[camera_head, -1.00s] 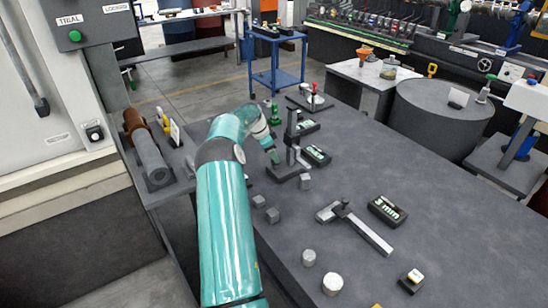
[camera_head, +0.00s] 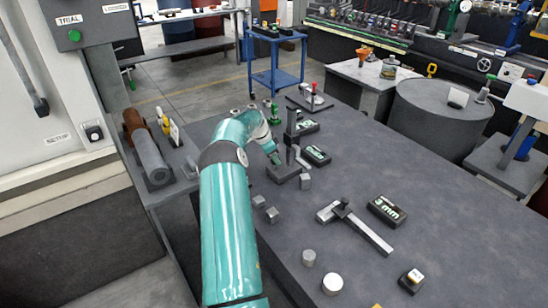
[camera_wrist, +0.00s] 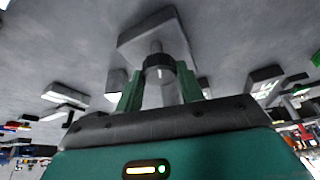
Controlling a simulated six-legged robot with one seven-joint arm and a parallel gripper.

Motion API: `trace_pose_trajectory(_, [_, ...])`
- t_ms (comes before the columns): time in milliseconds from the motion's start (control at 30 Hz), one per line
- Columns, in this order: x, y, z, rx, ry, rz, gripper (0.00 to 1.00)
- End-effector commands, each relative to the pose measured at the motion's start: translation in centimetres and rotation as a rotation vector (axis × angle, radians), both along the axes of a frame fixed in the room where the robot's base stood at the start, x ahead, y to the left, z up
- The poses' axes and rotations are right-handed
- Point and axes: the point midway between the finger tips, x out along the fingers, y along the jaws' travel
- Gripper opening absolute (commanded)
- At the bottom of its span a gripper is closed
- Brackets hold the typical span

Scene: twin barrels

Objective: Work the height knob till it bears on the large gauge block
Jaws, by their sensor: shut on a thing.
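The height gauge stands on the dark bench, with a flat base (camera_head: 284,174) and an upright dark column (camera_head: 291,133). My gripper (camera_head: 275,159) is at the left of the column, above the base. In the wrist view my green fingers (camera_wrist: 160,88) are shut on the height knob (camera_wrist: 158,66), a dark collar on a grey shaft. The gauge base (camera_wrist: 145,35) shows beyond it. A grey block (camera_head: 305,182) stands by the base's right corner. Two more grey blocks (camera_head: 258,201) (camera_head: 272,215) lie nearer. Which is the large gauge block, and any contact with it, I cannot tell.
Dark labelled boxes (camera_head: 316,155) lie right of the gauge, and a "3 mm" box (camera_head: 387,211) further right. A caliper-like tool (camera_head: 352,225) and round pieces (camera_head: 332,284) are on the near bench. The bench's right part is clear.

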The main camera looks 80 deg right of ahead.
Motion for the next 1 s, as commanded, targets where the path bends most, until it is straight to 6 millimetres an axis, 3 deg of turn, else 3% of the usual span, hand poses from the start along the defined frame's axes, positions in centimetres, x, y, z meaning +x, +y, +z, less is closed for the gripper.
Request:
trace_pose_trajectory(367, [-0.01, 0.16, 0.03, 0.000, -0.002, 0.169, 0.15])
trace_pose_trajectory(1000, [-0.46, 0.35, 0.01, -0.001, -0.004, 0.753, 0.15])
